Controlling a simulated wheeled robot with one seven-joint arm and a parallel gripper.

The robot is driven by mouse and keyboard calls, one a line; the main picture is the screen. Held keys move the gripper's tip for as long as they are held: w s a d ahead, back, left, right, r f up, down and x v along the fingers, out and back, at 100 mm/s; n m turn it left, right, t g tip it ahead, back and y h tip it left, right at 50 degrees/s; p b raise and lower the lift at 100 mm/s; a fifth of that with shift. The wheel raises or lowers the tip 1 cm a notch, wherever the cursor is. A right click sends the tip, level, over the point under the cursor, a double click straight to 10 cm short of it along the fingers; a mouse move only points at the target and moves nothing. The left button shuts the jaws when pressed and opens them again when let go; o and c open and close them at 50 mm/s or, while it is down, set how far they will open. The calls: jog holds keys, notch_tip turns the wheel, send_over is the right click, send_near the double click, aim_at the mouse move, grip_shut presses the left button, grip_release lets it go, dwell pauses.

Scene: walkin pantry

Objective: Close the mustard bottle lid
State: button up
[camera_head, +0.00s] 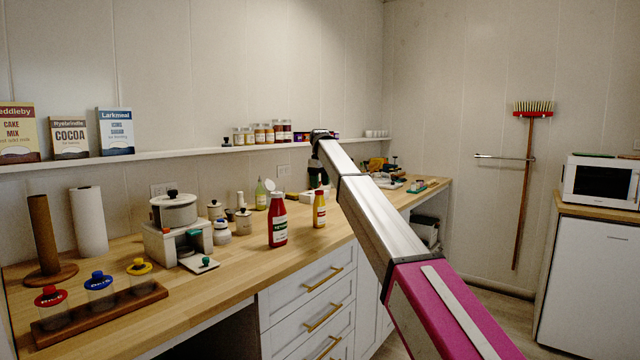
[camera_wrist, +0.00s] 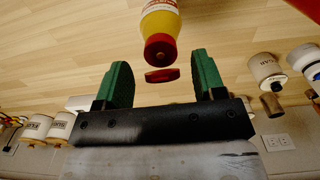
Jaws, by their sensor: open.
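The mustard bottle (camera_head: 319,210) is yellow with a red top and stands upright on the wooden counter, right of a red bottle. In the wrist view the mustard bottle (camera_wrist: 160,20) is at the top, its red top towards me. Its red lid (camera_wrist: 162,75) shows as a flat piece with a small gap from the top, so it looks open; the hinge is not clear. My gripper (camera_wrist: 161,60) is open, its green fingers either side of the lid, with nothing between them held. In the head view my gripper (camera_head: 317,178) is just behind the bottle, partly hidden by my arm.
A red bottle (camera_head: 277,220) stands close left of the mustard bottle. A green bottle (camera_head: 261,194) and white jars (camera_head: 221,231) are further left. A shelf with small jars (camera_head: 260,134) runs above the counter. The counter front before the bottles is clear.

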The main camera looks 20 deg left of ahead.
jog(key=c, duration=0.9)
jog(key=shift+s+d+f+t+y, duration=0.3)
jog(key=shift+d+f+y, duration=0.15)
jog(key=shift+y, duration=0.35)
jog(key=shift+d+f+t+y, duration=0.15)
jog(key=shift+t+y, duration=0.25)
jog(key=shift+y, duration=0.5)
jog(key=shift+f+y, duration=0.1)
jog(key=shift+y, duration=0.3)
jog(key=o, duration=0.9)
jog(key=v, duration=1)
jog(key=shift+s+r, duration=0.15)
jog(key=shift+r, duration=0.2)
